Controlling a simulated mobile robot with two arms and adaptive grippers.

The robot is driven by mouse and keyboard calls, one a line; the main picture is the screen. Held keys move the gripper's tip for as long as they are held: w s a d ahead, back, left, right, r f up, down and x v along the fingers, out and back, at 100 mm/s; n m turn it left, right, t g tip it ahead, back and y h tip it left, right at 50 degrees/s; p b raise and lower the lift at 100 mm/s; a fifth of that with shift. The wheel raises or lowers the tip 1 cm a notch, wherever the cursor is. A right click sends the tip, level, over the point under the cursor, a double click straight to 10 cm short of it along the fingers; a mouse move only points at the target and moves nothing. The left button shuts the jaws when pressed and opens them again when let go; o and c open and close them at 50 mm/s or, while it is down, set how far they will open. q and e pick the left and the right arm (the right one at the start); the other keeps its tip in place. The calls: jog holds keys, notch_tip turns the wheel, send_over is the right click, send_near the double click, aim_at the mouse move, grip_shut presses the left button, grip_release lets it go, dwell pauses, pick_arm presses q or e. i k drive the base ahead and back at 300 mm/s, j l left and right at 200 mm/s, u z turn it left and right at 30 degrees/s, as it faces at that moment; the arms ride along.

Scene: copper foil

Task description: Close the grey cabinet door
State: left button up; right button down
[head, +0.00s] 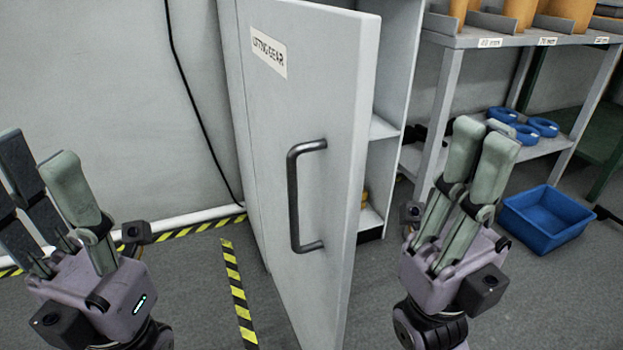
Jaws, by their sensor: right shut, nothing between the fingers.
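The grey cabinet door (325,110) stands open in the middle of the head view, its free edge toward me. It has a "LIFTING GEAR" label (269,53) and a dark bar handle (293,195) on its left-hand face. The cabinet (397,75) shows behind it to the right, with its shelves partly hidden by the door. My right gripper (484,138) is shut and empty, to the right of the door's free edge and apart from it in the picture. My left gripper (36,150) is open and empty, well left of the door and handle.
A metal rack (447,85) with orange items and blue rings (543,127) stands at the right. A blue bin (546,217) is on the floor below it. Yellow-black tape (238,290) marks the floor left of the door. A black cable (190,95) hangs on the wall.

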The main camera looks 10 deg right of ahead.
aim_at(310, 69)
jog(key=j+z, duration=0.1)
jog(key=j, duration=0.4)
jog(key=k+j, duration=0.15)
jog(key=j, duration=0.3)
jog(key=k+j+z, duration=0.15)
jog(key=j, duration=0.35)
jog(key=i, duration=0.05)
